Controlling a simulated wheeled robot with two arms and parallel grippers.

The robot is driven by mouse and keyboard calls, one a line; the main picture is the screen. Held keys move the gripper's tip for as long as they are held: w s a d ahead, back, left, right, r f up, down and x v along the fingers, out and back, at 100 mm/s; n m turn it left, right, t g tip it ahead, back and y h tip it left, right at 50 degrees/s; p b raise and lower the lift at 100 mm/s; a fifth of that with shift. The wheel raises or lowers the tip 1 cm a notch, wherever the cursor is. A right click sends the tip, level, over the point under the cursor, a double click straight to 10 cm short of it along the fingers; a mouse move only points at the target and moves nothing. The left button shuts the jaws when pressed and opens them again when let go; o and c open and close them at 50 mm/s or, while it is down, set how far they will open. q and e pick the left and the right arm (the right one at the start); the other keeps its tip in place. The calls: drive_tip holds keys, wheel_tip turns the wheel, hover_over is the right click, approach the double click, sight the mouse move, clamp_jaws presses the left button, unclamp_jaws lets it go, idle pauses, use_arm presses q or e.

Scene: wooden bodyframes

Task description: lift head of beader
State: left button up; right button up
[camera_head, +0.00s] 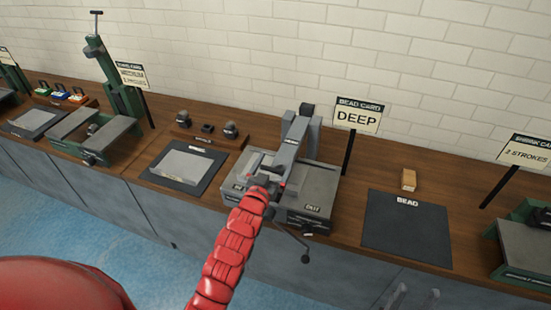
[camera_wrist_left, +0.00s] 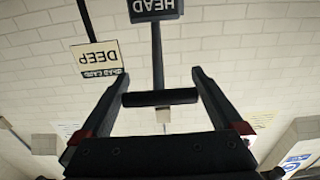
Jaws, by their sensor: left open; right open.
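The beader (camera_head: 300,150) is a grey machine on the wooden bench, with a slanted head arm and a low base. My left gripper (camera_head: 268,186) is over the front left of the beader at the end of the red arm. In the left wrist view my left gripper (camera_wrist_left: 160,76) is open. A dark crossbar (camera_wrist_left: 160,98) on a post lies between its fingers, with a plate marked HEAD (camera_wrist_left: 155,9); contact is unclear. Two grey prongs at the bottom edge look like my right gripper (camera_head: 413,297), open and empty, well below and right of the beader.
A DEEP sign (camera_head: 358,114) stands behind the beader's right side; it also shows in the left wrist view (camera_wrist_left: 97,58). A black BEAD mat (camera_head: 407,230) and wooden block (camera_head: 408,180) lie to the right. A grey sheet on a dark mat (camera_head: 184,167) lies left.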

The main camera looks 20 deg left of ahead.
use_arm(q)
drive_tip(key=shift+w, duration=0.45)
clamp_jaws()
idle(0.3)
